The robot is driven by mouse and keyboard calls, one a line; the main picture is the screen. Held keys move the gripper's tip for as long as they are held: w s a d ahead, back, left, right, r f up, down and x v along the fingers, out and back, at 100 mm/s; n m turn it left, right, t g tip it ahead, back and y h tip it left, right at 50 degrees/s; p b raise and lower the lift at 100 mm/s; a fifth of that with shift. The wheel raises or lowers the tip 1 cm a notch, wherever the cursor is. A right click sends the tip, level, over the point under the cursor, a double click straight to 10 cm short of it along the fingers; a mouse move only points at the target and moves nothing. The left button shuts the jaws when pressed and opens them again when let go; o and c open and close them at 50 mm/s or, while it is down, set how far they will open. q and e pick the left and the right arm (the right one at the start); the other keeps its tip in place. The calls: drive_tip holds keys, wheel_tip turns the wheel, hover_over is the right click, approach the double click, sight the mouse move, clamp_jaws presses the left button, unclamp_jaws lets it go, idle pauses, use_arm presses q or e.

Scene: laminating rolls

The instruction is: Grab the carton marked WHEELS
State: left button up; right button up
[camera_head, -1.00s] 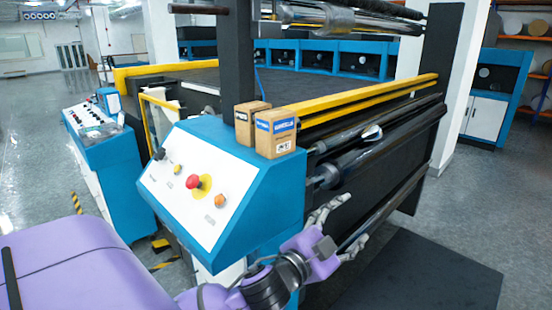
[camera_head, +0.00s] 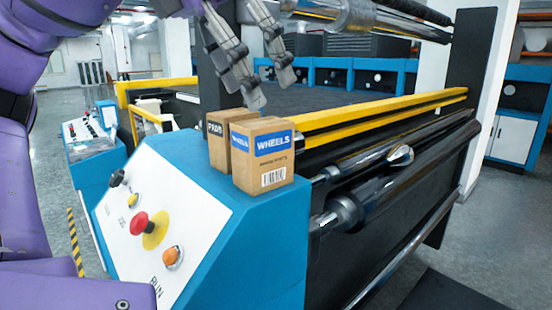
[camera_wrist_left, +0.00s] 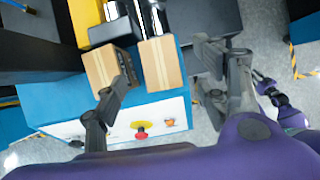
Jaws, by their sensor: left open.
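The carton marked WHEELS (camera_head: 263,160) is brown with a blue label and stands upright on the blue console's top. A second brown carton (camera_head: 220,142), with a dark label partly reading PADS, stands close behind it on its left. My left gripper (camera_head: 268,92) is open and empty above the cartons, fingers pointing down. In the left wrist view, the WHEELS carton (camera_wrist_left: 160,66) lies between my two open fingers (camera_wrist_left: 164,60), seen from above. The other carton (camera_wrist_left: 104,68) is partly covered by the left finger.
The sloped white panel (camera_head: 122,205) carries a red button (camera_head: 139,222) and an orange button (camera_head: 172,256). Dark rollers (camera_head: 385,185) and a yellow rail (camera_head: 400,108) lie right of the cartons. A dark post rises behind the cartons.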

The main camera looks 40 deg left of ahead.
sight(261, 124)
use_arm(q)
drive_tip(key=shift+g, duration=0.5)
drive_tip(key=x, duration=0.2)
drive_tip(key=b+x, duration=0.1)
drive_tip(key=x, duration=0.1)
drive_tip(key=b+x, duration=0.1)
drive_tip(key=x, duration=0.1)
drive_tip(key=shift+s+d+f, duration=0.2)
drive_tip(key=shift+s+f, duration=0.1)
drive_tip(key=b+x, duration=0.1)
drive_tip(key=x, duration=0.3)
drive_tip(key=b+x, duration=0.1)
drive_tip(key=x, duration=0.1)
drive_tip(key=shift+w+a+b, duration=0.15)
drive_tip(key=shift+a+b, duration=0.15)
drive_tip(key=shift+a, duration=0.05)
drive_tip(key=shift+w+f, duration=0.1)
drive_tip(key=shift+f, duration=0.1)
use_arm(e)
wheel_tip(261, 124, down, 6)
drive_tip(key=s+d, duration=0.2)
drive_tip(key=shift+s+d+g, duration=0.2)
drive_tip(key=shift+s+g, duration=0.05)
drive_tip(key=shift+g, duration=0.05)
use_arm(q)
drive_tip(key=shift+c, duration=0.3)
